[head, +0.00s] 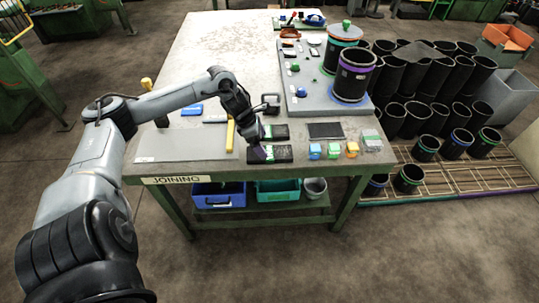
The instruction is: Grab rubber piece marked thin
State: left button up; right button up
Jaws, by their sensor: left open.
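Two flat black rubber pieces lie near the front edge of the table, one behind the other. The rear piece (279,131) and the front piece (284,153) each have a green and white mark near the left end. The lettering is too small to read, so I cannot tell which is marked thin. My left gripper (258,144) is open, low at the left ends of these pieces, and partly covers them. I cannot tell whether it touches either one. My right gripper is not in view.
On the table (215,65), a yellow-handled hammer (230,135) lies left of my gripper and a black padlock-shaped block (270,99) behind it. Small coloured blocks (333,150) and a dark pad (325,130) lie right. A grey board (305,100) holds large black sleeves (354,75).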

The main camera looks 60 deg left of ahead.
aim_at(269, 152)
pick_arm(q)
jog(key=x, duration=0.4)
jog(key=shift+d+r+b, duration=0.15)
jog(key=shift+d+b, duration=0.15)
jog(key=shift+b, duration=0.1)
jog(key=shift+w+f, duration=0.25)
jog(key=shift+f, duration=0.4)
jog(key=c, duration=1.2)
